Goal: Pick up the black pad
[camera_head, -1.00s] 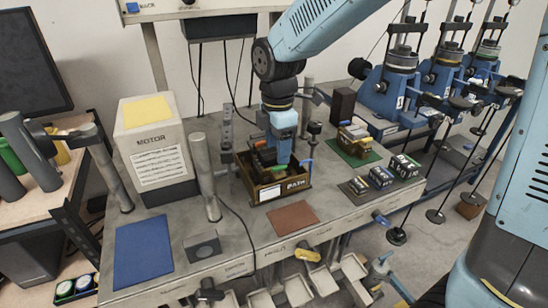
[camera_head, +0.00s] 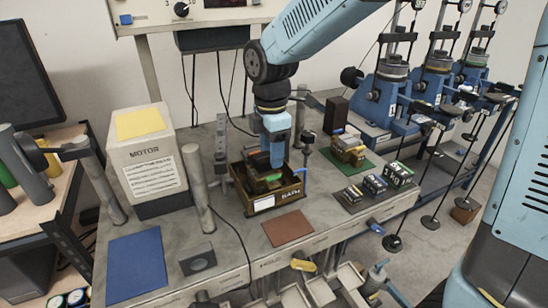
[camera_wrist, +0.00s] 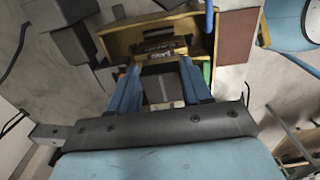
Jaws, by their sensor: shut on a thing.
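My gripper (camera_wrist: 160,70) is shut on a dark block, which appears to be the black pad (camera_wrist: 156,88), seen between its blue fingers in the wrist view. In the head view my gripper (camera_head: 277,162) points down into a wooden box (camera_head: 277,206) with a pale label on its front. The wooden box also shows in the wrist view (camera_wrist: 118,38), beyond the fingers. The pad is hidden or too small to make out in the head view, and I cannot tell whether it touches the box floor.
A white motor box (camera_head: 148,160) and a grey post (camera_head: 197,190) stand left of the wooden box. A brown mat (camera_head: 288,228) and a blue mat (camera_head: 137,268) lie in front. Small boxes (camera_head: 375,185) and a green mat (camera_head: 362,167) are to the right.

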